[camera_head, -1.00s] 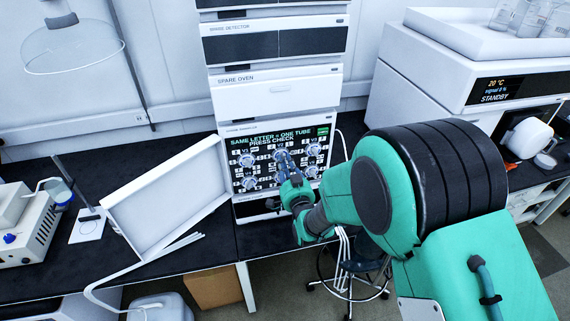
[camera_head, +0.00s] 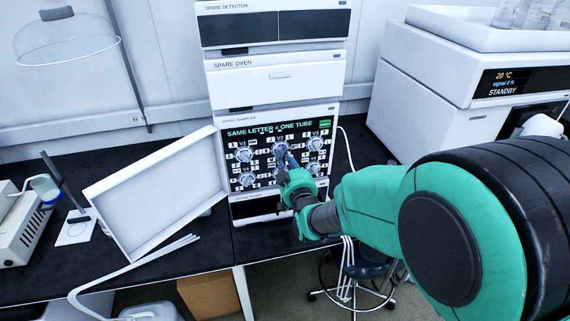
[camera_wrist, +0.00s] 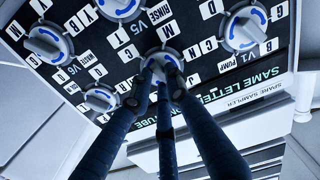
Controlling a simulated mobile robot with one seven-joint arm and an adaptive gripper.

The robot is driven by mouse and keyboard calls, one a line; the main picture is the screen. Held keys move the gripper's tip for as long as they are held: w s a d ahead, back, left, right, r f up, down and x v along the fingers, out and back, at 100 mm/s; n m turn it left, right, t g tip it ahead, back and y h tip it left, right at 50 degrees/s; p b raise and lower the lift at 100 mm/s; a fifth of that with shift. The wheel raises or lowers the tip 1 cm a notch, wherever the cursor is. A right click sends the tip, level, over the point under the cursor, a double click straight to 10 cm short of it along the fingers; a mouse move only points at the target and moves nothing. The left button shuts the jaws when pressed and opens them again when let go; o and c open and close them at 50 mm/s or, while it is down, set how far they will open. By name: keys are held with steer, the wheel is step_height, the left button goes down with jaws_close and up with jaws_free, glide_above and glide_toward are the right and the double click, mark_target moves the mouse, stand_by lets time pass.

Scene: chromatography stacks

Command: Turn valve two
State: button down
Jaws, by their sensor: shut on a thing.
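The valve panel (camera_head: 262,136) is the dark front of the sampler in the middle stack, with several round white knobs marked in blue. Valve two's knob (camera_head: 281,150) is the top middle one, partly hidden by my gripper (camera_head: 288,163) in the head view. In the wrist view the panel appears upside down and valve two's knob (camera_wrist: 161,59) is in the centre. My gripper (camera_wrist: 158,90) has its dark fingers closed around this knob. Valve one's knob (camera_wrist: 245,28) is to its right there, and valve three's knob (camera_wrist: 101,97) is to its lower left.
A white tilted tray (camera_head: 160,195) leans beside the panel's left edge. A spare oven (camera_head: 270,82) is stacked above. A green button (camera_head: 324,122) is at the panel's upper right. A white instrument (camera_head: 420,100) stands at the right.

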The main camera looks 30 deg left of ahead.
steer(key=shift+f+n+b, duration=0.15)
steer(key=shift+n+b, duration=0.95)
steer(key=shift+n, duration=0.5)
steer(key=c, duration=1.7)
jaws_free()
steer(key=shift+o, duration=0.2)
steer(key=shift+d, duration=0.1)
steer(key=v, duration=1.2)
steer(key=shift+r, duration=0.2)
